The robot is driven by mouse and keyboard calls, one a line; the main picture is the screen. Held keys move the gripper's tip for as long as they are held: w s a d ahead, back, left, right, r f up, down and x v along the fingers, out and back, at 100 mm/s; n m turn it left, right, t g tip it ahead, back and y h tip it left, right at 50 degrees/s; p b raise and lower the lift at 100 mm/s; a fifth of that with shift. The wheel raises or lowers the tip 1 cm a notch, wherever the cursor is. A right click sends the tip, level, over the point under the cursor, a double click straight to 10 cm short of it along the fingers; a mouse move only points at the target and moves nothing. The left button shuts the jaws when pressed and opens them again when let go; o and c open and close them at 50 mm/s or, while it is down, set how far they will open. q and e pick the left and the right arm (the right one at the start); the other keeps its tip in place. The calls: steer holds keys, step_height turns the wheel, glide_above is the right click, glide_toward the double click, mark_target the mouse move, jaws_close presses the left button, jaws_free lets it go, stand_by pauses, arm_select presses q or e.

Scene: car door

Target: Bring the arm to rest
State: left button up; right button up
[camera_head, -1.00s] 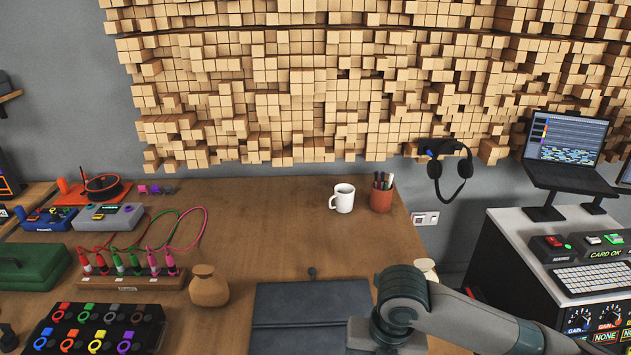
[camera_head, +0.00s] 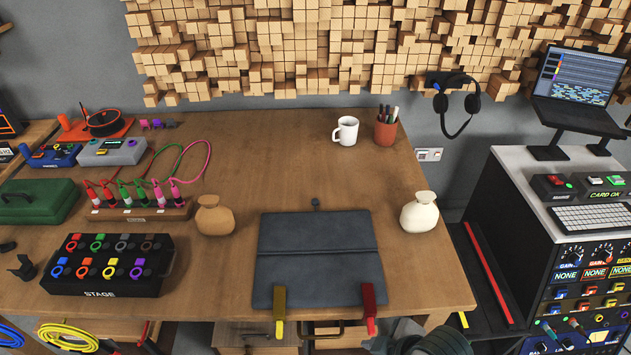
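Only a dark rounded part of my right arm shows, at the bottom edge right of centre. My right gripper is out of the picture, and no part of my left arm or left gripper is seen. The wooden table (camera_head: 310,170) lies ahead of me. A dark folded mat (camera_head: 315,235) lies flat at its front middle, with a yellow clip (camera_head: 280,305) and a red clip (camera_head: 368,305) at its front edge.
A tan pouch (camera_head: 215,217) and a white pouch (camera_head: 419,213) flank the mat. A mug (camera_head: 346,131) and pen cup (camera_head: 386,126) stand behind. Boxes and a plug strip (camera_head: 140,210) fill the left. A rack (camera_head: 560,200) with a laptop stands right. The table's back middle is clear.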

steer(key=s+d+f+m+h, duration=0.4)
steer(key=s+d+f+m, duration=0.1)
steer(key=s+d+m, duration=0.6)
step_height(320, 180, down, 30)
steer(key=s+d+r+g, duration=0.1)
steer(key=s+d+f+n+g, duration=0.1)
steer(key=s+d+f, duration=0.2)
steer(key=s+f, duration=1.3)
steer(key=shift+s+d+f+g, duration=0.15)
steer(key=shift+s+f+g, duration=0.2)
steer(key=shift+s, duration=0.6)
